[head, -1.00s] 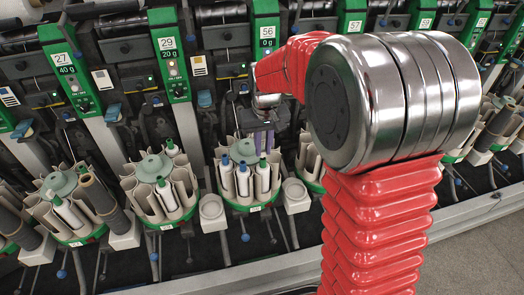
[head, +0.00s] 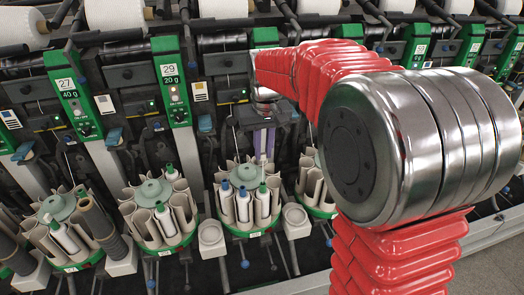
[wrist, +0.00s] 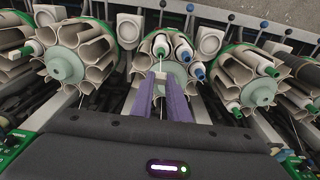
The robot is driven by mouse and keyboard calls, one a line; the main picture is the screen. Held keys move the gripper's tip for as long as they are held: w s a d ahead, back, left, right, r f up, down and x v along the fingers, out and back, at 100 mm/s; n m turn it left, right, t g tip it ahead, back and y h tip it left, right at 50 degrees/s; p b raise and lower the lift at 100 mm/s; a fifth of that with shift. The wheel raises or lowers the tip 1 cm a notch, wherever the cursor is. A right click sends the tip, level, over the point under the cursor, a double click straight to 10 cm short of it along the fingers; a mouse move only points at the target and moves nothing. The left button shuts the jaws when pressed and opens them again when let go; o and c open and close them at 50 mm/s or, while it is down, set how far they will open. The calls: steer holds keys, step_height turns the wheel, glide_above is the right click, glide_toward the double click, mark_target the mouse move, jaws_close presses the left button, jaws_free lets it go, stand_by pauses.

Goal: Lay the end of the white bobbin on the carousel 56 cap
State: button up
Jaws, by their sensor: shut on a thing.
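My gripper (head: 264,158) is shut on the thin end of a white bobbin, above the carousel for position 56 (head: 250,233). Its purple fingers (wrist: 162,102) are close together in the wrist view. A fine pale line runs between the fingers and the green-tipped white bobbin (wrist: 160,47), which stands in the carousel. That bobbin (head: 262,206) also shows in the head view, below the fingers. Two blue-tipped white bobbins (head: 243,207) stand beside it. The pale green carousel cap (wrist: 176,74) lies just beyond the fingertips in the wrist view, partly hidden by them.
Neighbouring carousels with bobbins stand to the left (head: 155,203) and right (wrist: 259,90). An empty round cup (head: 211,234) stands front left of carousel 56 and another (head: 296,217) front right. Winder panels and cones rise behind.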

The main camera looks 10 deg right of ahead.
steer(key=shift+r, duration=0.2)
steer(key=shift+r, duration=1.3)
steer(key=shift+f, duration=0.1)
